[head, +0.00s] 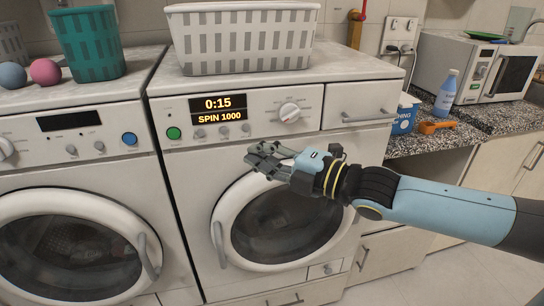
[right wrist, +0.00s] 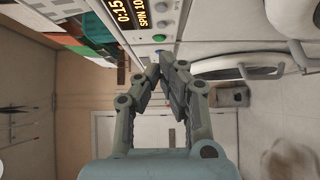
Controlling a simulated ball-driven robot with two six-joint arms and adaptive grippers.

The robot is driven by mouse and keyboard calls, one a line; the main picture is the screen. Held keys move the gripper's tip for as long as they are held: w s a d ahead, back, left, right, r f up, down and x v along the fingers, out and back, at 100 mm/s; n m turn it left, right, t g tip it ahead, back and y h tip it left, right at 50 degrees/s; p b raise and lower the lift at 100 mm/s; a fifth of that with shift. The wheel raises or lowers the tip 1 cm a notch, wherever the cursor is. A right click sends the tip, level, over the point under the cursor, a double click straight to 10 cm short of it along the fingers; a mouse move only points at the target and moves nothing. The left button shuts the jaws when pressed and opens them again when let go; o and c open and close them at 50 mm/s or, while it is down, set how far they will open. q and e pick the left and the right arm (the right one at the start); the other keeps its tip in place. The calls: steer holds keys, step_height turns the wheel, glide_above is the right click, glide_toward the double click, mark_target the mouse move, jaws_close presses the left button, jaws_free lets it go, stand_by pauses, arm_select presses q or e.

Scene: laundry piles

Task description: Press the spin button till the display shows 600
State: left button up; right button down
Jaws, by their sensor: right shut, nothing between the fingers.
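The right-hand washing machine (head: 165,200) has a lit display (head: 219,110) reading "0:15" and "SPIN 1000". Below the display is a row of small grey buttons (head: 223,131); no label that I can read tells which is the spin button. A green button (head: 174,133) sits to their left and a round dial (head: 290,112) to the right. My right gripper (head: 252,157) is shut and empty, in front of the machine below the panel and above the door. In the right wrist view, its closed fingertips (right wrist: 160,66) point toward the panel. The display (right wrist: 126,12) is partly cut off there.
A white slotted basket (head: 245,40) stands on the machine. The left-hand washer (head: 75,170) has a dark display, with a teal basket (head: 88,45) and two balls on top. A counter at right holds a microwave (head: 470,68) and a blue bottle (head: 446,95).

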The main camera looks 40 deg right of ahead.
steer(key=shift+p+v, duration=0.7)
steer(key=shift+v, duration=0.55)
stand_by(0.6)
